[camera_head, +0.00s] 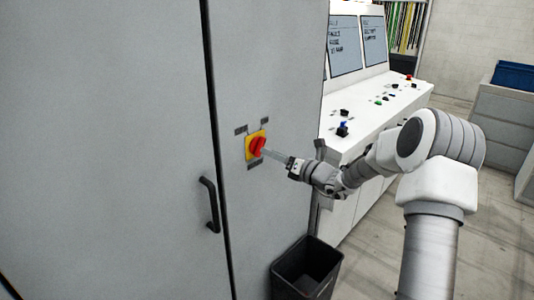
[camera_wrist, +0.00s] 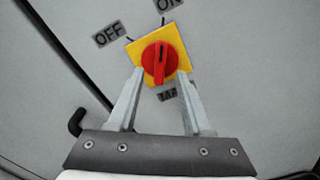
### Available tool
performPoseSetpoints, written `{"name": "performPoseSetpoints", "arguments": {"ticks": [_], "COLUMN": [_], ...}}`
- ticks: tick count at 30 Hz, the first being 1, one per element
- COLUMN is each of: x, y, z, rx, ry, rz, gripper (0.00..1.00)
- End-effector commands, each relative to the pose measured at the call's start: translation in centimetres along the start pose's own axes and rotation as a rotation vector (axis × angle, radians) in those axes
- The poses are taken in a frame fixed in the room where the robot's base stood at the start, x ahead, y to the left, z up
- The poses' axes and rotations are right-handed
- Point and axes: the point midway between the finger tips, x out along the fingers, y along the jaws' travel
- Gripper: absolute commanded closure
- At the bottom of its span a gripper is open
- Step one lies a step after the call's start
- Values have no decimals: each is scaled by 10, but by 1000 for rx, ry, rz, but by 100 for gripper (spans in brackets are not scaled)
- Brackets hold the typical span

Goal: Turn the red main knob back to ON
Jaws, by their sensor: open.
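The red main knob (camera_head: 257,146) sits on a yellow square plate (camera_head: 249,152) on the grey cabinet door. In the wrist view the knob (camera_wrist: 151,61) has a raised grip bar standing roughly upright with a dark line on it. The OFF label (camera_wrist: 109,33) is at upper left, the ON label (camera_wrist: 169,4) at the top, and a third, partly hidden label (camera_wrist: 167,95) below. My gripper (camera_wrist: 160,72) is open, one finger on each side of the knob's lower part. In the head view my gripper (camera_head: 265,152) reaches it from the right. I cannot tell whether the fingers touch it.
A black door handle (camera_head: 209,205) stands out at lower left of the knob. A dark bin (camera_head: 306,268) is on the floor below. A white control console (camera_head: 375,110) with buttons and screens stands behind my arm at the right.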

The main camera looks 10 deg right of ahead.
Motion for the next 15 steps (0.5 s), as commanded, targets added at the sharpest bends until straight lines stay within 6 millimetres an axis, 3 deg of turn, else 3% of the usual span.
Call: {"name": "performPoseSetpoints", "arguments": {"ticks": [9,15], "x": [-81,-121], "y": [-2,-1], "z": [-1,-1], "rx": [-1,0], "ry": [-1,-1], "rz": [-4,-2], "gripper": [50,50]}}
